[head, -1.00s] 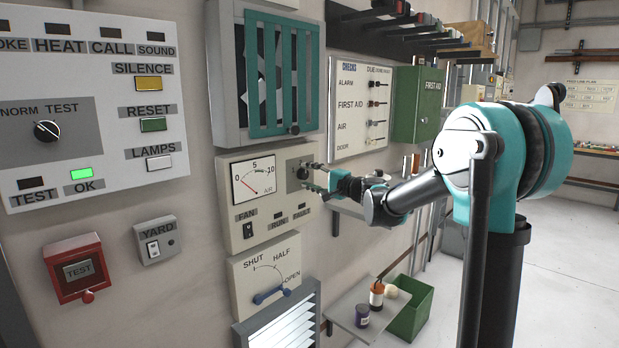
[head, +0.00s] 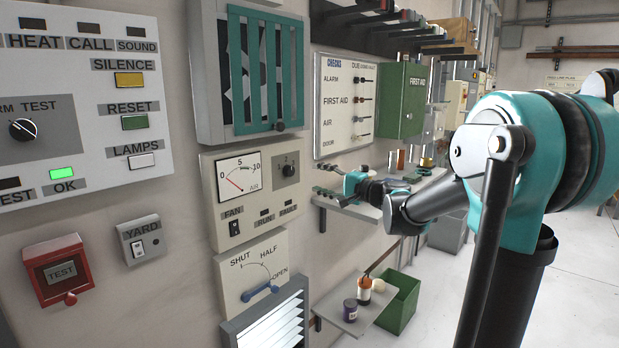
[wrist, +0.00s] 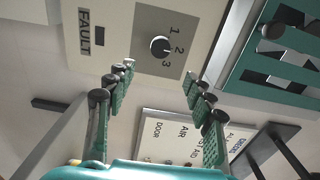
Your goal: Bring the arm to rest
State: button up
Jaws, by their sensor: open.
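My gripper (head: 328,197) is in front of the wall, just right of the air panel (head: 208,197) in the head view, and apart from it. In the wrist view my gripper (wrist: 160,82) is open, its two green jointed fingers spread with nothing between them. The panel's rotary knob (wrist: 160,46), marked 1, 2, 3, shows beyond the fingertips. The knob (head: 288,170) is also uncovered in the head view. My arm stretches in from the right, teal and black.
The louvred teal grille (head: 266,70) is above the air panel. A checks board (head: 344,100) and a green first aid box (head: 402,100) are to the right. A small shelf (head: 335,310) with bottles and a green bin (head: 402,305) stand below. Floor at right is clear.

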jog(key=shift+s+d, duration=0.35)
jog(key=shift+d, duration=0.15)
jog(key=shift+f, duration=0.1)
jog(key=s+d+f+n+g+h, duration=0.2)
jog(key=s+d+f+h, duration=0.1)
jog(key=s+f, duration=0.5)
jog(key=s+d+f+n+g+h, duration=0.2)
jog(key=s+d+f+h, duration=0.1)
jog(key=s+f, duration=0.55)
jog(key=s+d+f+n+g+h, duration=0.2)
jog(key=s+d+f+h, duration=0.3)
jog(key=f, duration=0.6)
jog(key=s+d+f+n+h, duration=0.1)
jog(key=s+d+f+h, duration=0.2)
jog(key=s+d+f, duration=0.3)
jog(key=s+d, duration=0.2)
jog(key=s, duration=0.1)
jog(key=shift+s+f+n+g, duration=0.2)
jog(key=shift+s+n+g, duration=0.1)
jog(key=shift+g, duration=0.1)
jog(key=shift+w+d, duration=0.1)
